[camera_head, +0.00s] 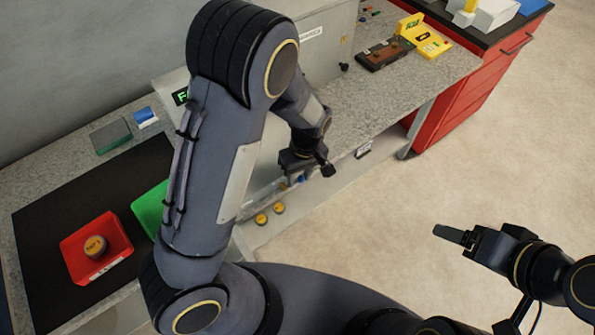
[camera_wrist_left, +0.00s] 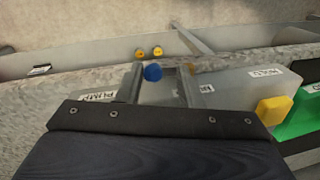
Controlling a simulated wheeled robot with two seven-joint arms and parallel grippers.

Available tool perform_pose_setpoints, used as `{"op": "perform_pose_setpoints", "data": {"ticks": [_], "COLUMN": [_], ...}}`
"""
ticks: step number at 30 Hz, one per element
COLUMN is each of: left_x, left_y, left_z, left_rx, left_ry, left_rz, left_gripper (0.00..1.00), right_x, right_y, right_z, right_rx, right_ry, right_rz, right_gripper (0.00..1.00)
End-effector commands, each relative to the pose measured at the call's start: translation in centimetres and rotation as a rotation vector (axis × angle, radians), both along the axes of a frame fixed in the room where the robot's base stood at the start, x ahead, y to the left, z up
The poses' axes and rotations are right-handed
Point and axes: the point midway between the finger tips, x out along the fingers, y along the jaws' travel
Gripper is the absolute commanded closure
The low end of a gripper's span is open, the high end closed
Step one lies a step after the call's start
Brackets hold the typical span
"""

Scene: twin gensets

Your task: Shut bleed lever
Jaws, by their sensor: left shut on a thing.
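A round blue knob (camera_wrist_left: 152,72) shows between the fingers of my left gripper (camera_wrist_left: 162,84) in the left wrist view, at the edge of a grey unit with labels. It looks like the end of the bleed lever, whose arm I cannot make out. The left gripper (camera_head: 309,165) is shut on it, low by the counter's front edge in the head view. There, my own arm and gripper hide most of the knob and the lever. My right gripper (camera_head: 455,235) hangs over open floor at the right, away from the counter; its finger gap does not show.
Two yellow-orange knobs (camera_head: 270,213) sit low beyond the counter edge. A yellow block (camera_wrist_left: 273,110) on a green panel (camera_wrist_left: 302,116) is right of the left gripper. A red cabinet (camera_head: 455,100) stands at the back right.

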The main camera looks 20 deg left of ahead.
Motion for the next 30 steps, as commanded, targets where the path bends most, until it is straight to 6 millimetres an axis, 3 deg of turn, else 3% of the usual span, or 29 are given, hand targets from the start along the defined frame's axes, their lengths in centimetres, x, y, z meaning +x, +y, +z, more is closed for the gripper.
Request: {"op": "perform_pose_setpoints", "data": {"ticks": [5, 15, 30], "left_x": [0.3, 0.7, 0.8], "left_y": [-0.4, -0.8, -0.9], "left_z": [-0.8, -2.2, -2.7], "left_rx": [0.089, 0.223, 0.287], "left_ry": [0.117, 0.293, 0.377], "left_rz": [-0.004, -0.001, 0.002], "left_gripper": [0.90, 0.90, 0.90], "right_x": [0.0, 0.0, 0.0], "right_y": [0.0, 0.0, 0.0], "right_z": [0.9, 0.6, 0.2], "right_rx": [0.000, 0.000, 0.000], "right_ry": [0.000, 0.000, 0.000], "right_rz": [0.000, 0.000, 0.000], "right_gripper": [0.27, 0.27, 0.27]}}
